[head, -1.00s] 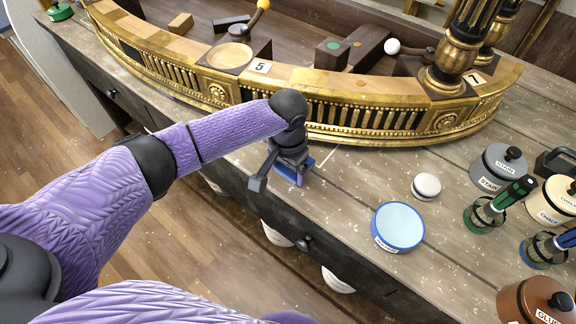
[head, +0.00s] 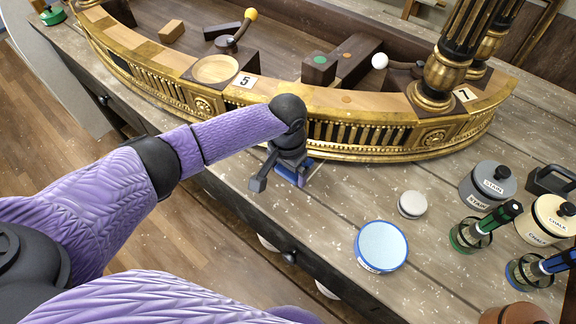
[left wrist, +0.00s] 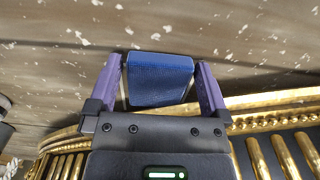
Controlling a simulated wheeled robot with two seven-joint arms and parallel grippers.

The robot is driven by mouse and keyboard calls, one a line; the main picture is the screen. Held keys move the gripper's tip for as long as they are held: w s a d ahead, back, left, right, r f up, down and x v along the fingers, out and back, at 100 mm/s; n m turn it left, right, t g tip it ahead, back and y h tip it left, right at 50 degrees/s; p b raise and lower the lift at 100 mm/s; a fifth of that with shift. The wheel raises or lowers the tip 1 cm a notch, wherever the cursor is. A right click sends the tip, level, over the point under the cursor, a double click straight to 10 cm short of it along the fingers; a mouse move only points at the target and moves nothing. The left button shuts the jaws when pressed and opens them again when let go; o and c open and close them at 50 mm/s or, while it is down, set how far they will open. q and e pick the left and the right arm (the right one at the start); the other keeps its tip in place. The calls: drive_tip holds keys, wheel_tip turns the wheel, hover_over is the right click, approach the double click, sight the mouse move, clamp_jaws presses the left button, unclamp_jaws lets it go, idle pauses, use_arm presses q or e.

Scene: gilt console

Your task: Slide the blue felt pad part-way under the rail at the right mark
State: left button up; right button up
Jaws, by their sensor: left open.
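The blue felt pad (head: 291,173) lies on the table just in front of the gilt rail (head: 360,135). It is largely covered by my left gripper (head: 284,178) in the head view. In the left wrist view the pad (left wrist: 158,80) sits between the two spread purple fingers, with narrow gaps at its sides. The rail (left wrist: 270,103) crosses behind the gripper body there, and I cannot tell whether the pad touches it. A pale line (head: 317,170) on the table shows just right of the pad. My right gripper is not in view.
A blue-rimmed round tin (head: 381,246) and a small white-topped tin (head: 412,204) stand to the right. Farther right are a stain pot (head: 487,187), a chalk pot (head: 546,219) and green (head: 470,236) and blue (head: 530,270) handled tools. Bare table lies between rail and tins.

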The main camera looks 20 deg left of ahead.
sight(287, 171)
use_arm(q)
wheel_tip(287, 171, up, 9)
drive_tip(key=p, duration=0.3)
drive_tip(key=shift+f, duration=0.15)
drive_tip(key=shift+r+p, duration=0.3)
drive_tip(key=shift+r, duration=0.3)
